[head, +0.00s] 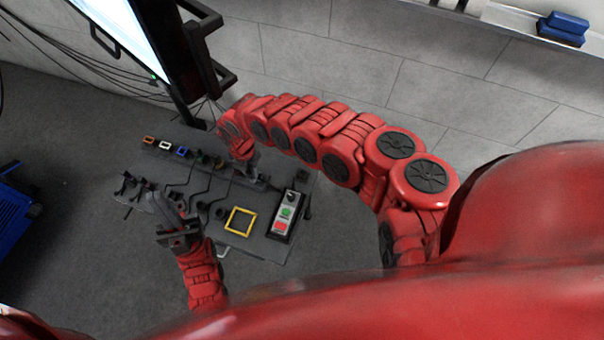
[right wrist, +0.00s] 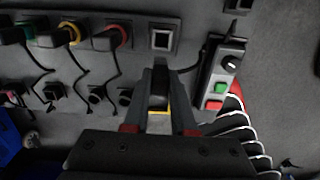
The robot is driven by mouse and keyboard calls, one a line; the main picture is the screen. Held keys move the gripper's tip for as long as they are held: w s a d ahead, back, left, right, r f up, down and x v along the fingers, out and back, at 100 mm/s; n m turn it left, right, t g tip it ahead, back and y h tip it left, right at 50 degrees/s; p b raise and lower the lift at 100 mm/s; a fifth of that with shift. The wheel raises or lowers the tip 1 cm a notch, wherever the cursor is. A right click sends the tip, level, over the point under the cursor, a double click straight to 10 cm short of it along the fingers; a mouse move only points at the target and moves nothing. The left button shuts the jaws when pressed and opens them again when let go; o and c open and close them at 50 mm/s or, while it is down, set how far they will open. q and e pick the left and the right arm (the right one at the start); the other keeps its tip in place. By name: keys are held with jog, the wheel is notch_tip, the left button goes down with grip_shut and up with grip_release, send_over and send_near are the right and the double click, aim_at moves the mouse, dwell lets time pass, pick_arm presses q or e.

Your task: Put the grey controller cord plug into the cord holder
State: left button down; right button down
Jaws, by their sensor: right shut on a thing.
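My right gripper (right wrist: 160,118) is shut on a dark grey plug (right wrist: 158,88), which stands between its fingers and points toward the socket strip. In the head view the right gripper (head: 247,172) is over the back right of the board, and the plug is hard to make out. The controller box (right wrist: 222,75), with a knob and green and red buttons, lies right of the plug; it also shows in the head view (head: 287,213). Small black holders (right wrist: 97,94) stand left of the plug; I cannot tell which is the cord holder. My left gripper (head: 167,203) looks open and empty at the board's left.
A socket strip (right wrist: 143,37) carries green, yellow and red-ringed sockets with black plugs and cords. A pale square socket (right wrist: 162,39) on it is empty. A yellow square frame (head: 240,221) lies on the board's front.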

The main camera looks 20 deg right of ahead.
jog(key=shift+s+a+p, duration=0.45)
jog(key=shift+s+a, duration=0.3)
jog(key=shift+s, duration=0.3)
jog(key=shift+s+a+p, duration=0.45)
jog(key=shift+s+a, duration=0.25)
jog(key=shift+s, duration=0.3)
jog(key=shift+d, duration=0.1)
jog(key=s+d+p, duration=0.2)
jog(key=d, duration=0.1)
jog(key=s+d+p, duration=0.3)
jog(key=d, duration=0.1)
jog(key=s+d+p, duration=0.2)
jog(key=d, duration=0.1)
jog(key=shift+s+d, duration=0.3)
jog(key=shift+s, duration=0.05)
